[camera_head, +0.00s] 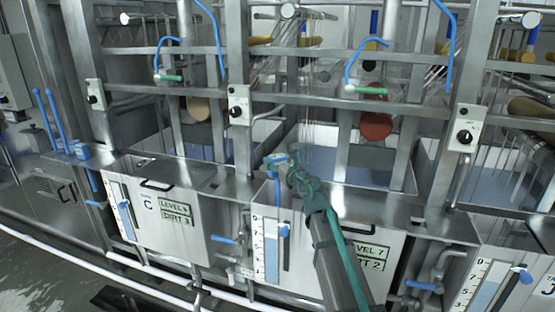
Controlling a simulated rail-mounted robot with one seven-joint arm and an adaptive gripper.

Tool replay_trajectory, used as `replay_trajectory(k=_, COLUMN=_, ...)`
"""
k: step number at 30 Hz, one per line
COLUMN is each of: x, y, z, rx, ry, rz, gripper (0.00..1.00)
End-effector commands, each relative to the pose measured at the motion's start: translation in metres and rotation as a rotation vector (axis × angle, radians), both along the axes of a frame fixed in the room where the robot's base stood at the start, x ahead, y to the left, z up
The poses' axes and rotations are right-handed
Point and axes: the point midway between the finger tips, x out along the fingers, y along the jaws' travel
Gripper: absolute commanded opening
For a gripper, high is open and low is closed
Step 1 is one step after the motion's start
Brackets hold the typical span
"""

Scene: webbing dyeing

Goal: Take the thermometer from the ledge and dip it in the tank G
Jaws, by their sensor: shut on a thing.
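My gripper (297,168) is above the front rim of the middle tank (340,212), its forearm rising from the lower right. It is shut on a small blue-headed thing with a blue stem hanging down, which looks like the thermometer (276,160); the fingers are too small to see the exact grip. The stem is in front of the tank's front panel, near its white scale. This panel reads LEVEL 7 and DIRT 2; my arm hides its letter, so I cannot read whether it is G. Bluish liquid (366,177) shows inside the tank.
Tank C (190,228) is to the left and tank J (510,275) to the right. Another blue-headed thing (81,150) is on the left ledge. Steel posts and rails, switch boxes (239,104), blue hoses and hanging webbing strands (318,135) crowd the space above the tanks.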

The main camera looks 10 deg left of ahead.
Motion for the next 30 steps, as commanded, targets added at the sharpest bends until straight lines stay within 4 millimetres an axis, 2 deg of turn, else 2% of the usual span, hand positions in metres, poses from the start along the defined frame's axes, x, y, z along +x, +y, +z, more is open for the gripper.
replay_trajectory(k=1, x=0.0, y=0.0, z=-0.008, rx=0.001, ry=0.001, rz=0.0, gripper=0.03)
replay_trajectory(k=15, x=0.0, y=0.0, z=-0.048, rx=0.001, ry=0.0, rz=0.0, gripper=0.03)
replay_trajectory(k=21, x=0.0, y=0.0, z=-0.058, rx=0.0, ry=0.0, rz=0.0, gripper=0.03)
replay_trajectory(k=30, x=0.0, y=0.0, z=-0.06, rx=0.001, ry=-0.001, rz=0.0, gripper=0.03)
